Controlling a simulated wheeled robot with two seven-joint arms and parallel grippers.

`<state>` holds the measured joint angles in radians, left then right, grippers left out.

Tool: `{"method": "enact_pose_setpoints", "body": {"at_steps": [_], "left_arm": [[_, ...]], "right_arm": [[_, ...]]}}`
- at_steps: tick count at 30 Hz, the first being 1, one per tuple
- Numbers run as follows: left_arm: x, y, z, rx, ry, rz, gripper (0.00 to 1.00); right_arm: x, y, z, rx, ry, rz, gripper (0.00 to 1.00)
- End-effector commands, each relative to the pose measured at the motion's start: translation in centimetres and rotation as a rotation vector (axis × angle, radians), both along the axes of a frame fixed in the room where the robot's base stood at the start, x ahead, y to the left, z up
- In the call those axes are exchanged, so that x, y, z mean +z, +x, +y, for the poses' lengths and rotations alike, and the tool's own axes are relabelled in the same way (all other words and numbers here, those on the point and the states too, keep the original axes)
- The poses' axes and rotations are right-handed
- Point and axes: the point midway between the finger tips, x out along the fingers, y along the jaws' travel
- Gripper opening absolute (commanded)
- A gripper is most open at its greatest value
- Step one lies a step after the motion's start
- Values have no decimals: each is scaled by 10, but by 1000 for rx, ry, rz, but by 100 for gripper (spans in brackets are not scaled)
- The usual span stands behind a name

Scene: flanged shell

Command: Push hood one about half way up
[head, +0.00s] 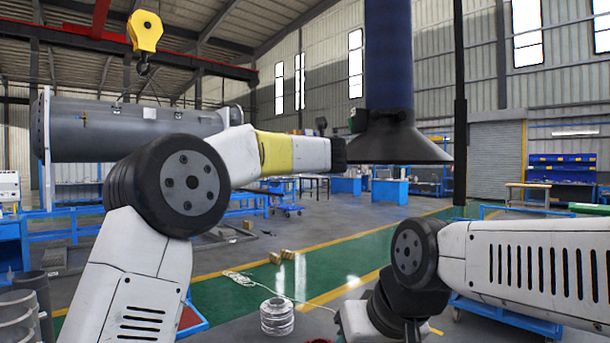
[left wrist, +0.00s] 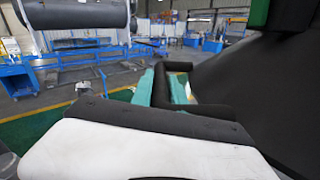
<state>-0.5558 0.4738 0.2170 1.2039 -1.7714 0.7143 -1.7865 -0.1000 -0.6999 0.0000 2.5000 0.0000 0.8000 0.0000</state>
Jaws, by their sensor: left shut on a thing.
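The hood (head: 400,142) is a dark flared cone under a thick dark-blue duct (head: 388,60), right of centre in the head view. A small green box sits on its left side. In the left wrist view the hood (left wrist: 270,80) fills the right side as a dark slanted wall. My left gripper (left wrist: 165,88) shows teal fingers there, shut around a black bent bar (left wrist: 200,112) beside the hood. In the head view my left arm reaches the hood's left rim, and its fingers are hidden behind the dark wrist end.
A large grey cylinder (head: 130,128) hangs at left below a yellow crane hook (head: 145,32). A dark vertical pole (head: 460,110) stands right of the hood. A silver ringed part (head: 277,316) is low in front. The green floor lane (head: 330,265) is mostly clear.

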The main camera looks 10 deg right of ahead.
Motion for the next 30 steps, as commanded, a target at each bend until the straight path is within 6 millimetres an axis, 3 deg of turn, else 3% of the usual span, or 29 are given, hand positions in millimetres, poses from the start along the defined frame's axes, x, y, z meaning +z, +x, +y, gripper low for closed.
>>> {"method": "enact_pose_setpoints", "body": {"at_steps": [14, 15, 18, 30], "left_arm": [[8, 0, 0, 0, -1, -2, 0], [8, 0, 0, 0, 0, -1, 26], [7, 0, 0, 0, 0, -1, 41], [8, -9, 0, -1, 1, -1, 41]], "right_arm": [[0, 0, 0, 0, 0, 0, 42], [0, 0, 0, 0, 0, 0, 42], [0, 0, 0, 0, 0, 0, 42], [0, 0, 0, 0, 0, 0, 42]]}}
